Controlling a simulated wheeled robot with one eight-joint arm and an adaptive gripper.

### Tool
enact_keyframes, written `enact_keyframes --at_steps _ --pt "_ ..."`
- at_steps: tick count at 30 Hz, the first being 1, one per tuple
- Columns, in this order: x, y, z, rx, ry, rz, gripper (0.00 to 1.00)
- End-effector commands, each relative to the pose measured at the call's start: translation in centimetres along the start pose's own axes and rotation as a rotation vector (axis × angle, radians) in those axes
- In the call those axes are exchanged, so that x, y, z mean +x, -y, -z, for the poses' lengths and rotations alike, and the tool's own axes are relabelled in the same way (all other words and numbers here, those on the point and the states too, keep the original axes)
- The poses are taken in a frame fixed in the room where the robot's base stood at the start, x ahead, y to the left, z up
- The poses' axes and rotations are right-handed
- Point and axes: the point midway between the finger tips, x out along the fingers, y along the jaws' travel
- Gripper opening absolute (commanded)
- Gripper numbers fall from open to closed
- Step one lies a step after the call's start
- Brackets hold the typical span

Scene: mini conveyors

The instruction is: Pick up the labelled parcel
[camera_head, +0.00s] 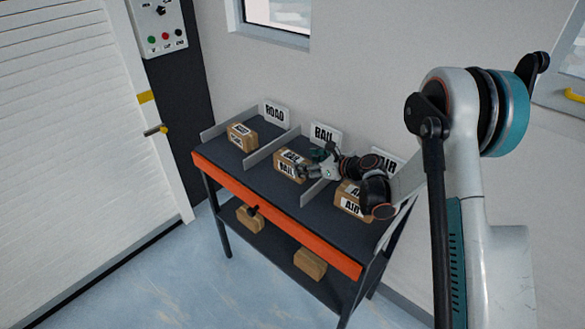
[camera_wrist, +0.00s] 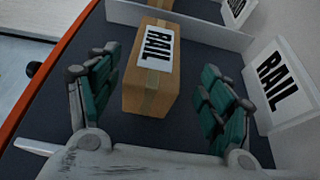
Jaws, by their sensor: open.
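The brown parcel labelled RAIL (camera_head: 288,166) sits on the dark tabletop in the middle compartment. In the wrist view the RAIL parcel (camera_wrist: 150,75) stands ahead, with a white RAIL label on top and a tape strip down its near side. My gripper (camera_head: 316,166) is at the right of this parcel in the head view. In the wrist view my gripper (camera_wrist: 160,90) is open, with one teal-padded finger on each side of the parcel's near end. Gaps show between both fingers and the parcel. No contact is visible.
A ROAD parcel (camera_head: 242,137) is in the left compartment and an AIR parcel (camera_head: 352,199) in the right one. Low grey dividers (camera_head: 266,151) separate the compartments. A RAIL sign (camera_wrist: 280,82) stands behind. Two boxes, including a lower box (camera_head: 310,263), lie on the shelf below.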

Motion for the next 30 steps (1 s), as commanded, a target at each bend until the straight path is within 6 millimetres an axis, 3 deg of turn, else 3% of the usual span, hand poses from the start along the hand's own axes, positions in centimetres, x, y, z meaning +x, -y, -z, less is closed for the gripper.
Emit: enact_keyframes --at_steps 11,19,26,27,30 --pt "2.7 -0.3 -0.2 0.0 0.001 -0.001 0.73" --pt "6.3 -0.7 -0.7 0.001 0.001 0.0 0.73" --pt "6.6 -0.7 -0.9 0.001 0.001 0.001 0.73" --pt "6.6 -0.7 -0.9 0.002 0.001 0.001 0.71" --pt "6.5 -0.7 -0.9 0.002 0.001 0.001 0.48"
